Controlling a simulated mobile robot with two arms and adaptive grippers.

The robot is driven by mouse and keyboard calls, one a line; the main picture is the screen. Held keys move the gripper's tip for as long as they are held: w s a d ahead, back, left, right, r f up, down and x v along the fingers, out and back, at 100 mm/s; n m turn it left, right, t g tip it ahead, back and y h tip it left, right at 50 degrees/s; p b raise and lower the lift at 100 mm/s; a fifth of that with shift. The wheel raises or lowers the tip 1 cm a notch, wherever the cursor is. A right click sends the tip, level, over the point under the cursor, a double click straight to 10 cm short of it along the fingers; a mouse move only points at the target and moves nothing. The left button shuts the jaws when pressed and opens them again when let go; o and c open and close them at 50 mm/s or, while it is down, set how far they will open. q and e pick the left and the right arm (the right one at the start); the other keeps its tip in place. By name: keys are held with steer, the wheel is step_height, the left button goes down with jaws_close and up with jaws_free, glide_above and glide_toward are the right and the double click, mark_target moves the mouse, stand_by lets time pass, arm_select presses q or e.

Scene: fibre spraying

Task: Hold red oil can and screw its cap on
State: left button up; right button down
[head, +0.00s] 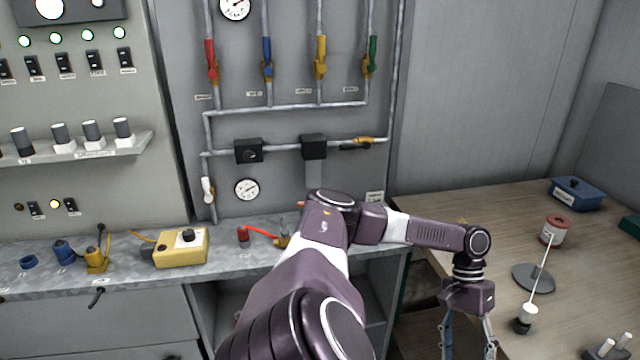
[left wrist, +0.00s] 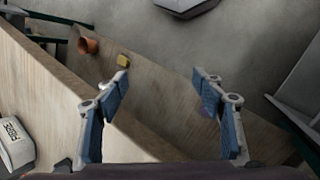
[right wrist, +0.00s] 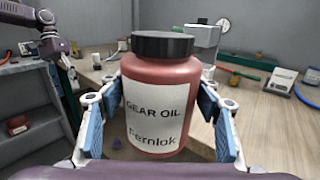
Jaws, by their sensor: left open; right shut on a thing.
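The red oil can (right wrist: 160,75), with a white label reading GEAR OIL, stands upright between the fingers of my right gripper (right wrist: 159,95) in the right wrist view. The gripper is shut on it. A black cap (right wrist: 163,43) sits on its top; I cannot tell how tightly. My left gripper (head: 468,340) points down beside the wooden table's front edge in the head view. It is open and empty in the left wrist view (left wrist: 160,88). It also shows behind the can at left in the right wrist view (right wrist: 70,78). My right gripper is outside the head view.
The wooden table (head: 465,205) holds a red tin (head: 555,229), a blue box (head: 577,192) and a grey disc (head: 531,278). A yellow box (head: 181,249) stands on the metal bench. An orange cup (left wrist: 88,45) and a yellow block (left wrist: 123,60) lie low down.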

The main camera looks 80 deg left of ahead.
steer(key=shift+s, duration=0.1)
arm_select(q)
steer(key=s+a+f+t+y, duration=0.1)
steer(key=a+f+y, duration=0.2)
steer(key=a+f, duration=0.7)
arm_select(e)
steer(key=shift+w, duration=0.2)
arm_select(q)
steer(key=s+d+f+m+t+y, duration=0.1)
steer(key=s+d+f, duration=0.15)
steer(key=f, duration=0.75)
steer(key=s+d+f+m+t+y, duration=0.1)
steer(key=d+f+y, duration=0.15)
steer(key=f, duration=0.85)
steer(key=s+d+f+m, duration=0.3)
steer(key=s+d+f, duration=0.6)
steer(key=s+f, duration=0.4)
steer(key=s+d+f+m, duration=0.1)
steer(key=s+d+f, duration=0.1)
steer(key=s+d, duration=0.4)
steer(key=s+d+f+m+g, duration=0.1)
steer(key=s+d, duration=0.6)
steer(key=s, duration=0.4)
steer(key=shift+s+f, duration=0.15)
steer(key=shift+f, duration=0.2)
arm_select(e)
steer(key=shift+s, duration=0.1)
